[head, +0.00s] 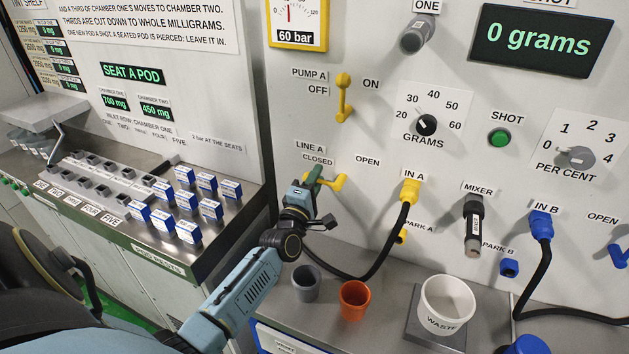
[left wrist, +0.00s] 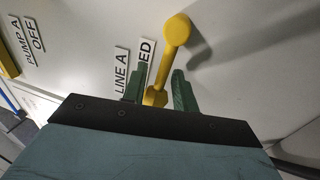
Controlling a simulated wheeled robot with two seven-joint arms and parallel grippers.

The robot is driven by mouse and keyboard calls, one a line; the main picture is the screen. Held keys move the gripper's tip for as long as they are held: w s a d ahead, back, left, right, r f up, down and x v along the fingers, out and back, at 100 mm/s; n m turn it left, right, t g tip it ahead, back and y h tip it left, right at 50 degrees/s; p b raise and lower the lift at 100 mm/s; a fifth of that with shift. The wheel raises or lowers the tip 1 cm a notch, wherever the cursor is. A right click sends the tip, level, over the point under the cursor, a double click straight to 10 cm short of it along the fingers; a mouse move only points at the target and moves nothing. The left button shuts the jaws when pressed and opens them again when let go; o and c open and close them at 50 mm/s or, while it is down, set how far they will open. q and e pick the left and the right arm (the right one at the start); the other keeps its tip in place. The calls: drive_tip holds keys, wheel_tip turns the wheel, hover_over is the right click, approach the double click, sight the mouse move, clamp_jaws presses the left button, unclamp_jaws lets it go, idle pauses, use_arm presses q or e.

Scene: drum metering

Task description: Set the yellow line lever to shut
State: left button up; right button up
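The yellow line lever (head: 340,181) is on the panel below the LINE A, CLOSED and OPEN labels. In the left wrist view, the lever (left wrist: 177,30) runs up from between the two green fingers of my left gripper (left wrist: 159,92). The fingers are apart, one on each side of the lever's lower end, with gaps showing. The CLOSED label is partly hidden there. My right gripper is not in view.
The yellow PUMP A lever (head: 344,97) is above. The yellow IN A plug (head: 410,190) and its black hose are to the right. A grey cup (head: 306,284), an orange cup (head: 355,300) and a white waste tub (head: 446,305) stand on the counter below.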

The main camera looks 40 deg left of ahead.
use_arm(q)
drive_tip(key=v, duration=1.3)
drive_tip(key=shift+s+b, duration=0.2)
drive_tip(key=shift+b, duration=0.1)
drive_tip(key=shift+f, duration=0.1)
